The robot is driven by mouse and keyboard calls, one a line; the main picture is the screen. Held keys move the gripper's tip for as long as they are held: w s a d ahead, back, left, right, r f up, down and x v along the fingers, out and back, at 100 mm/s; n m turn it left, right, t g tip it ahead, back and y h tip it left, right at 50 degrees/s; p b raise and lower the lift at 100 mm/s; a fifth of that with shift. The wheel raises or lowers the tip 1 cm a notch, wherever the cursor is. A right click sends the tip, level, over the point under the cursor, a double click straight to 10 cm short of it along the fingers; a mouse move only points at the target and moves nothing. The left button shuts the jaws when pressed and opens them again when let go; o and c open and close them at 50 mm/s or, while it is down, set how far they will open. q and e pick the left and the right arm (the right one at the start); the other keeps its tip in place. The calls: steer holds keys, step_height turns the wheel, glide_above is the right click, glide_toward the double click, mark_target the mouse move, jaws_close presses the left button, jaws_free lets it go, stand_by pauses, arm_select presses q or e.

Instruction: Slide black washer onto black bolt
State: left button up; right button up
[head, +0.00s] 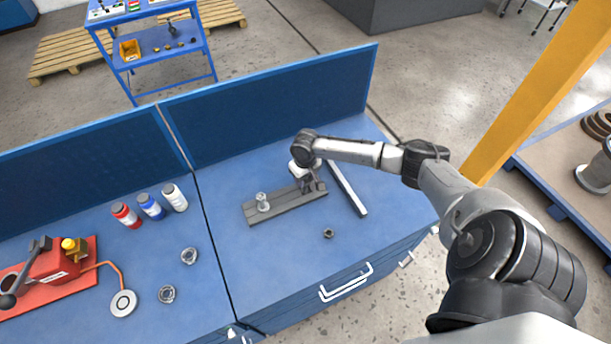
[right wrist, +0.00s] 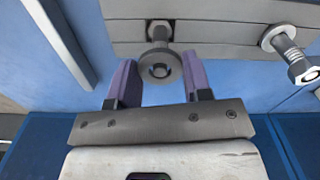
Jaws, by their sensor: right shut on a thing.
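My right gripper (head: 312,186) is low over the right end of a grey slotted bar fixture (head: 285,206). In the right wrist view, its purple fingers (right wrist: 159,70) are shut on a dark grey washer (right wrist: 142,64), one finger at each side. A bolt (right wrist: 159,32) sticks out of the fixture directly behind the washer and lines up with its hole. I cannot tell whether the bolt tip is inside the hole. The gripper hides this bolt in the head view. A second, lighter bolt (head: 262,202) with a nut stands farther left; it also shows in the right wrist view (right wrist: 287,46).
A loose dark nut (head: 328,233) and a long grey bar (head: 347,188) lie on the blue bench. Two metal rings (head: 188,256), several bottles (head: 151,206) and a red device (head: 50,272) are at left. A blue panel (head: 270,95) stands behind. The bench front is clear.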

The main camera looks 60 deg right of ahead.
steer(key=o, duration=1)
steer(key=shift+r, duration=0.2)
step_height(320, 180, up, 14)
steer(key=shift+f, duration=0.25)
